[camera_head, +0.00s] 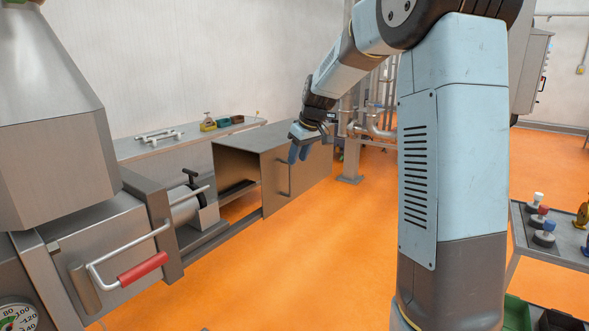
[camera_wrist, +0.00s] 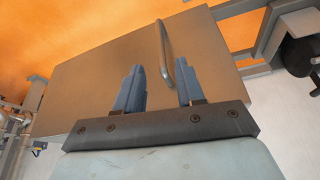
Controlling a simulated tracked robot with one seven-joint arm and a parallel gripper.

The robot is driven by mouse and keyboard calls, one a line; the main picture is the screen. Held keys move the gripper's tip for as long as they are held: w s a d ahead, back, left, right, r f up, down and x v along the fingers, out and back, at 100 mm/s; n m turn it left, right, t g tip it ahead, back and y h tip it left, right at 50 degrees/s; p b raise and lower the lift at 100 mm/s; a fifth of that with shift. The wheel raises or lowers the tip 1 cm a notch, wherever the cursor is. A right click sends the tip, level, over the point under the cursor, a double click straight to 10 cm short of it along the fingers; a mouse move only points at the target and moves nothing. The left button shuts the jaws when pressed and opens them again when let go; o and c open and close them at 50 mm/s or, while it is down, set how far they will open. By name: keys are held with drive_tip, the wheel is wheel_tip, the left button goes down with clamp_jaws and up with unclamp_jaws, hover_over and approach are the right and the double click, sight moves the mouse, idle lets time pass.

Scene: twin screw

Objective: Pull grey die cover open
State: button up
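The grey die cover (camera_head: 292,165) is a boxy metal cover in the middle of the head view, with a vertical bar handle (camera_head: 289,178) on its front face. In the wrist view the cover (camera_wrist: 85,75) fills the middle, and its handle (camera_wrist: 164,45) runs down toward the space between my fingers, closer to the right finger. My gripper (camera_head: 299,153) is at the cover's front beside the upper handle. In the wrist view my gripper (camera_wrist: 158,70) has its two blue fingers apart. I cannot tell whether a finger touches the handle.
Left of the cover are a barrel end (camera_head: 190,203) and a metal housing with a red-gripped handle (camera_head: 143,269). Rails run below the cover. A bench (camera_head: 150,150) stands behind. A small table (camera_head: 560,262) with knobs is at right. The orange floor before the cover is clear.

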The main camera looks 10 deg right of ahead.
drive_tip(key=shift+v, duration=2.05)
drive_tip(key=shift+s, duration=0.15)
drive_tip(key=s+m+t+h, duration=0.1)
drive_tip(key=s+m, duration=0.5)
drive_tip(key=s, duration=3.1)
drive_tip(key=shift+s+f+t+h, duration=0.25)
drive_tip(key=shift+f+t+h, duration=0.15)
drive_tip(key=shift+h, duration=0.2)
drive_tip(key=shift+a, duration=0.1)
